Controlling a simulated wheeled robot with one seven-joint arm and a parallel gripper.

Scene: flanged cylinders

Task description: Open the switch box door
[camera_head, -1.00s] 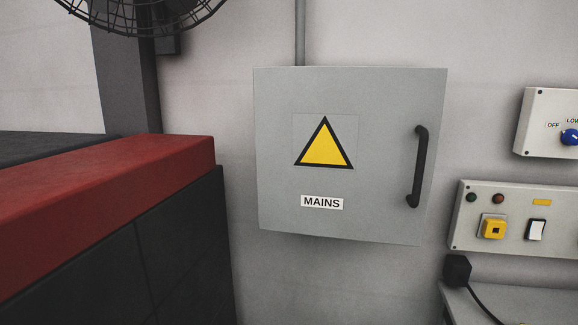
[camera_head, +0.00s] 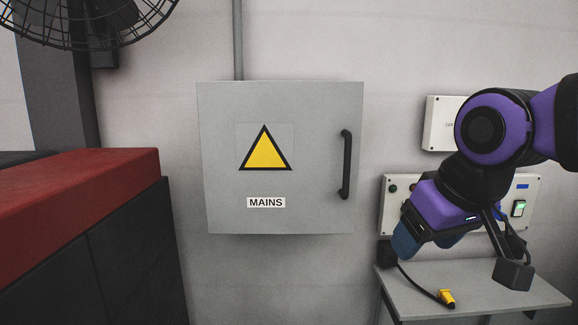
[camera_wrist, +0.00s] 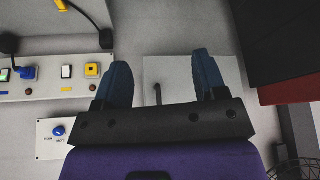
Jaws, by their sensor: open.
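The switch box (camera_head: 218,190) is a grey wall cabinet with its door shut. The door carries a yellow warning triangle (camera_head: 265,152), a MAINS label (camera_head: 266,202) and a black vertical handle (camera_head: 346,165) near its right edge. My gripper (camera_head: 424,243) is right of and below the handle in the head view, apart from it, with its blue fingers pointing down-left. In the wrist view, which looks upside down, the open gripper (camera_wrist: 161,60) has the grey box (camera_wrist: 180,70) beyond it. The dark handle (camera_wrist: 157,94) shows between the fingers, partly hidden by the gripper body.
A control panel (camera_head: 388,215) and a dial box (camera_head: 438,128) are on the wall at right, partly behind my arm. A small table (camera_head: 510,300) holds a yellow plug (camera_head: 447,298). A red-topped block (camera_head: 80,185) stands left. The wall below the box is clear.

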